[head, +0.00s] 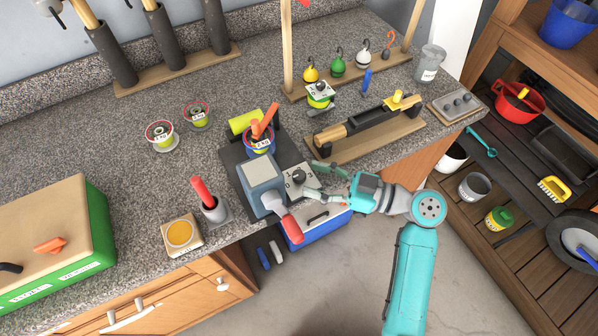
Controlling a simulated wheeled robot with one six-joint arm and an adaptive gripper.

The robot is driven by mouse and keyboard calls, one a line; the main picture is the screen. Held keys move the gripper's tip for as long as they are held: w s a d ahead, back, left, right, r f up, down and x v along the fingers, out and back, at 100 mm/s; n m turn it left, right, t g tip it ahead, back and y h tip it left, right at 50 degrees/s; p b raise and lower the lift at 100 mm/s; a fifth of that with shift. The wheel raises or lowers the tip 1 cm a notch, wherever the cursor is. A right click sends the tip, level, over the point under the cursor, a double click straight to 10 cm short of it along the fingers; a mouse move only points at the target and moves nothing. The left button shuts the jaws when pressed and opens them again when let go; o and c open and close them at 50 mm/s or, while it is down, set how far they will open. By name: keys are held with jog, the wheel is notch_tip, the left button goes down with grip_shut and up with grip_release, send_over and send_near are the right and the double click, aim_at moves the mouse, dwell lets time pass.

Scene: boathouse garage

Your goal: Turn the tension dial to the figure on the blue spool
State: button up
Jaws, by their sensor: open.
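The blue-rimmed spool (259,146) sits on the dark base behind the grey-blue machine (263,179). Its white label bears a figure too small to read surely. The tension dial (298,177) is a dark knob on a light grey plate at the machine's right side. My gripper (310,180) reaches in from the right, open, with one finger toward the back and one toward the front. Its tips are close to the dial plate. I cannot tell whether they touch the knob. The dial's markings and pointer are too small to read.
Two red-rimmed spools (160,134) stand to the left, and a green-rimmed spool (320,93) stands behind. A red-handled crank (291,228) juts over the counter's front edge. A rod on a wooden rest (372,142) lies behind my gripper. Bare counter (110,125) is at left.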

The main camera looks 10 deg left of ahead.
aim_at(305, 177)
jog(key=shift+w+a, duration=0.2)
jog(key=shift+a, duration=0.85)
jog(key=shift+w+a, duration=0.2)
jog(key=shift+a, duration=0.8)
grip_shut()
